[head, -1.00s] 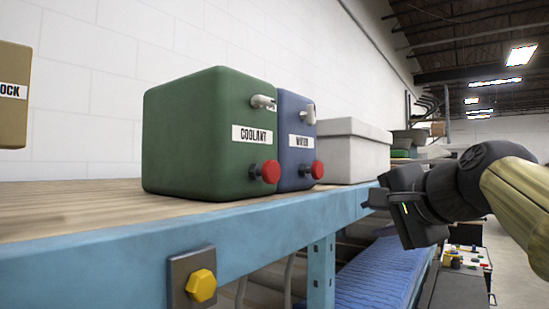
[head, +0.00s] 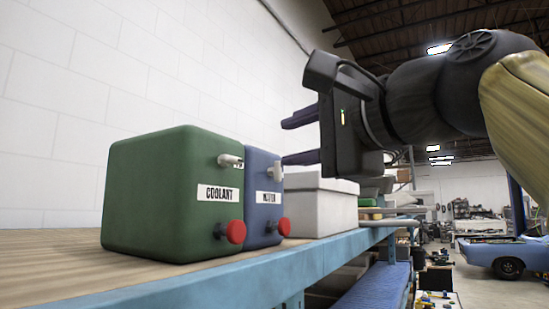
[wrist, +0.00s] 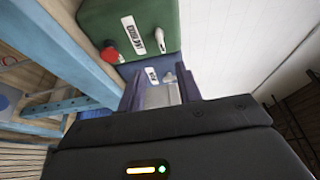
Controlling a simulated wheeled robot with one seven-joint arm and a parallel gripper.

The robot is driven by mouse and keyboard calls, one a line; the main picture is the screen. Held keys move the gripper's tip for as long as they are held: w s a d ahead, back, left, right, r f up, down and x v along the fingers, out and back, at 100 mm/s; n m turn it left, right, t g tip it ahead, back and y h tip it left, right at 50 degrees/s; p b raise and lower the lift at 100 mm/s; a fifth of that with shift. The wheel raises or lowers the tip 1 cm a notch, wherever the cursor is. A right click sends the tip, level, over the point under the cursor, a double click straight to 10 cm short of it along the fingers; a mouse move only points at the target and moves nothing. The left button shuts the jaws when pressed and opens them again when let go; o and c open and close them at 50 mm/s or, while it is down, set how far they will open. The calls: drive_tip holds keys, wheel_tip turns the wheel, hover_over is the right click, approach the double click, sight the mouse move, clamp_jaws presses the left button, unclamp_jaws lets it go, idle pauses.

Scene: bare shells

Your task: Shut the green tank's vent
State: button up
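The green tank (head: 160,195), labelled COOLANT, stands on the bench. Its front face has a pale vent lever (head: 230,160) near the top, lying roughly sideways, and a red knob (head: 236,231) below. In the wrist view the green tank (wrist: 120,14) is at the top, with its vent lever (wrist: 160,40) clear of my fingers. My gripper (head: 283,140) is open and empty, its fingers pointing left, above and right of the tank's vent. In the wrist view my gripper (wrist: 160,88) has the blue tank between and beyond its fingers.
A blue tank (head: 262,200), labelled WATER, stands right beside the green one, with its own pale lever (head: 276,171) and red knob (head: 284,226). My lower finger appears close to that lever; contact is unclear. A grey box (head: 320,205) stands farther along the bench (head: 60,262).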

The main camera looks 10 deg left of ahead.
sight(233, 159)
drive_tip(key=p+x, duration=0.8)
drive_tip(key=x, duration=0.7)
drive_tip(key=shift+w+a+r, duration=0.1)
drive_tip(key=shift+w+a, duration=0.15)
drive_tip(key=shift+w, duration=0.1)
drive_tip(key=shift+w+a+p, duration=0.25)
drive_tip(key=shift+p, duration=0.1)
drive_tip(key=shift+c, duration=0.4)
clamp_jaws()
